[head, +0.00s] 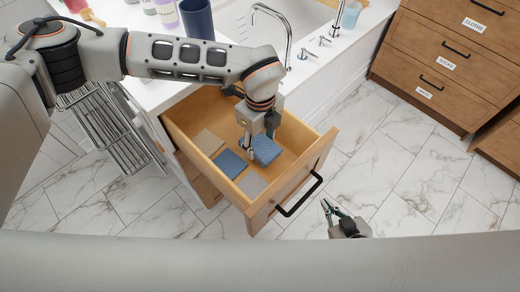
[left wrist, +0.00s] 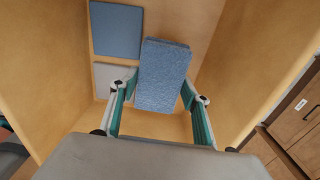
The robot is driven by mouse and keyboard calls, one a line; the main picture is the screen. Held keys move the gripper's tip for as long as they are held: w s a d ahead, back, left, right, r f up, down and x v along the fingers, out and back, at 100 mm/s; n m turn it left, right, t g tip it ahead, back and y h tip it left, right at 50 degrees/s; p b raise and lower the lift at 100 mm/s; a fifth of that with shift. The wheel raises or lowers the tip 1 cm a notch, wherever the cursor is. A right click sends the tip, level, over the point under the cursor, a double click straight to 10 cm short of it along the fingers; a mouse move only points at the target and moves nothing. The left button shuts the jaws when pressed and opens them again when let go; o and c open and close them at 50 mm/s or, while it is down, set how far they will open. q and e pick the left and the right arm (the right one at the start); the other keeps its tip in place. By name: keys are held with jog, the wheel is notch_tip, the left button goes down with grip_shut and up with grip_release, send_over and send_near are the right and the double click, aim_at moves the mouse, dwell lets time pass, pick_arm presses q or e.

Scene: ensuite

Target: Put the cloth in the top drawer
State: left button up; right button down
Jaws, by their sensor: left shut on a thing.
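The top drawer (head: 319,152) of the white-topped vanity is pulled out, with a wooden front and black handle. The folded, textured blue cloth (head: 266,149) is inside the drawer's outline. My left gripper (head: 259,146) reaches down into the drawer and is shut on this cloth. In the left wrist view the cloth (left wrist: 162,75) sits between the two fingers, above the drawer floor; whether it touches the floor I cannot tell. My right gripper (head: 334,211) is low, in front of the drawer and right of its handle, open and empty.
Flat beige (head: 208,142), blue (head: 230,163) and grey (head: 251,185) squares lie along the drawer's left side. A dark blue cup (head: 197,18) and bottles stand on the counter by the sink tap (head: 287,30). A labelled wooden drawer unit (head: 445,60) stands right.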

aim_at(260, 152)
pick_arm(q)
notch_tip(260, 152, down, 4)
jog(key=shift+f, duration=0.25)
jog(key=shift+f, duration=0.2)
jog(key=o, duration=1.2)
notch_tip(260, 152, up, 12)
jog(key=shift+r, duration=0.2)
